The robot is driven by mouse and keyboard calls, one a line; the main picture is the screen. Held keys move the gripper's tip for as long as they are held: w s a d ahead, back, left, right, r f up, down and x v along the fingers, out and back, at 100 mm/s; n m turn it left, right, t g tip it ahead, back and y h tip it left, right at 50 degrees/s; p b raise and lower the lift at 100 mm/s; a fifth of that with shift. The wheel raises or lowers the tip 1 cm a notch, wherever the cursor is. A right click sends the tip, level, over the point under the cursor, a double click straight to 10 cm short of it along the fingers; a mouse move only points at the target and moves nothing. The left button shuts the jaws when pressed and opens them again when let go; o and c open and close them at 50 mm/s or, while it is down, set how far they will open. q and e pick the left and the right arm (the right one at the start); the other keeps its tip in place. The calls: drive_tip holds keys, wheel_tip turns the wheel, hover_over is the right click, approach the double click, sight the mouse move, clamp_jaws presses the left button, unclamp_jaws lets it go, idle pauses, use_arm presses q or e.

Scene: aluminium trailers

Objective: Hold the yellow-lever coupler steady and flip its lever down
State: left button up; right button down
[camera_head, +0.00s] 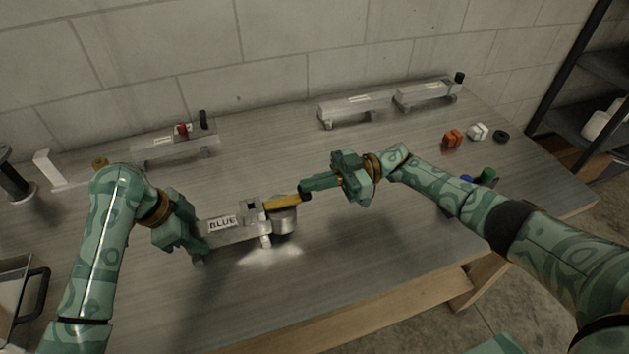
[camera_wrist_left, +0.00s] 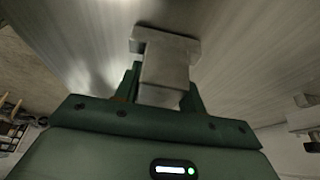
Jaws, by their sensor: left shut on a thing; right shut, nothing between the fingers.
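The yellow-lever coupler is a grey metal piece (camera_head: 240,231) labelled BLUE, with a round silver end (camera_head: 284,219) on its right. Its yellow lever (camera_head: 282,202) lies nearly level over the top, pointing right. My left gripper (camera_head: 197,232) is shut on the coupler's left end; the left wrist view shows the grey metal (camera_wrist_left: 165,75) between the fingers (camera_wrist_left: 162,95). My right gripper (camera_head: 305,191) is shut and empty, its fingertips at the right tip of the yellow lever. I cannot tell whether they touch it.
Several grey trailer pieces stand at the back, including one with a red part (camera_head: 182,129) and one with a black knob (camera_head: 459,78). An orange piece (camera_head: 452,138), a white piece (camera_head: 478,131) and a black ring (camera_head: 501,137) lie at the right. The table's front middle is clear.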

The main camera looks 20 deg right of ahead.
use_arm(q)
drive_tip(key=shift+s+f, duration=0.1)
drive_tip(key=shift+f, duration=0.1)
use_arm(e)
drive_tip(key=shift+s+f, duration=0.2)
drive_tip(key=shift+f, duration=0.45)
use_arm(q)
drive_tip(key=shift+a, duration=0.1)
use_arm(e)
wheel_tip(320, 180, up, 5)
drive_tip(key=d+f, duration=0.3)
drive_tip(key=d, duration=0.6)
drive_tip(key=shift+w+d, duration=0.15)
drive_tip(key=shift+d, duration=0.05)
drive_tip(key=shift+f, duration=0.1)
use_arm(q)
drive_tip(key=o, duration=1.3)
use_arm(e)
drive_tip(key=shift+w, duration=0.1)
use_arm(q)
drive_tip(key=shift+r, duration=0.1)
